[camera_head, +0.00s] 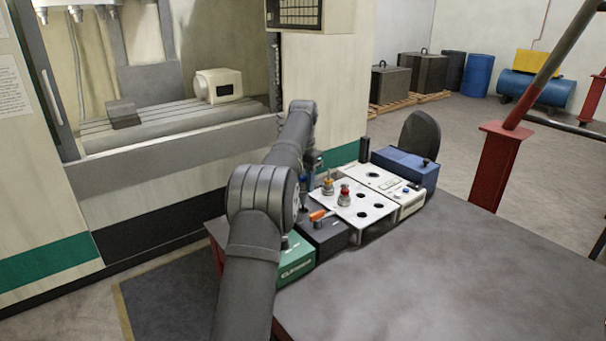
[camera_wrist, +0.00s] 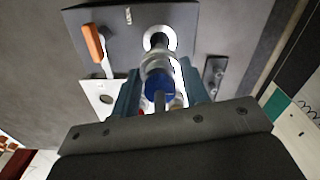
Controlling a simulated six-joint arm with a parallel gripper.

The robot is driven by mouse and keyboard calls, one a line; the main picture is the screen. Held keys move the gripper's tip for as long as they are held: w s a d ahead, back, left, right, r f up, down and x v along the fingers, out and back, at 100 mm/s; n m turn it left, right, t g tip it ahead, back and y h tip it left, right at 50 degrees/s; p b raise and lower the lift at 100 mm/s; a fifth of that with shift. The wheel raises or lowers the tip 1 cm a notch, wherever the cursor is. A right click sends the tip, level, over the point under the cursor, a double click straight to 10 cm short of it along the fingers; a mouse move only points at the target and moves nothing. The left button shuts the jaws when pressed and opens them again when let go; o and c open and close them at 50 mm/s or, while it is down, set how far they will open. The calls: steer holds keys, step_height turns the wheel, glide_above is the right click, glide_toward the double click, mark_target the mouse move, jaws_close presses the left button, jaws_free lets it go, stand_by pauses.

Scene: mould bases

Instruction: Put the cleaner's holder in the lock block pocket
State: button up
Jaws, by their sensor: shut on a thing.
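My gripper (camera_wrist: 160,92) is shut on a holder with a blue band (camera_wrist: 158,82), between its two blue-grey fingers in the wrist view. The holder's far end lines up with the bright ring of the lock block pocket (camera_wrist: 148,40); I cannot tell how deep it sits. The dark lock block (camera_wrist: 122,20) has an orange lever (camera_wrist: 95,43) beside the pocket. In the head view, the lock block (camera_head: 328,242) stands behind the green cleaner (camera_head: 298,262), and the holder (camera_head: 304,182) shows upright over it. My arm hides most of the gripper there.
A white rack (camera_head: 372,222) beside the lock block has several holes and two holders, one yellow-topped (camera_head: 327,184) and one red-topped (camera_head: 345,194). A white box (camera_head: 408,203) and blue box (camera_head: 405,168) stand beyond. The table's front right (camera_head: 430,285) is clear.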

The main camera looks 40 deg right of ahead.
mark_target(303, 192)
steer(key=shift+f, duration=3.35)
steer(key=o, duration=1.5)
steer(key=shift+c, duration=0.2)
steer(key=shift+f, duration=0.1)
step_height(303, 192, up, 12)
steer(key=shift+r, duration=0.1)
steer(key=shift+f, duration=4.75)
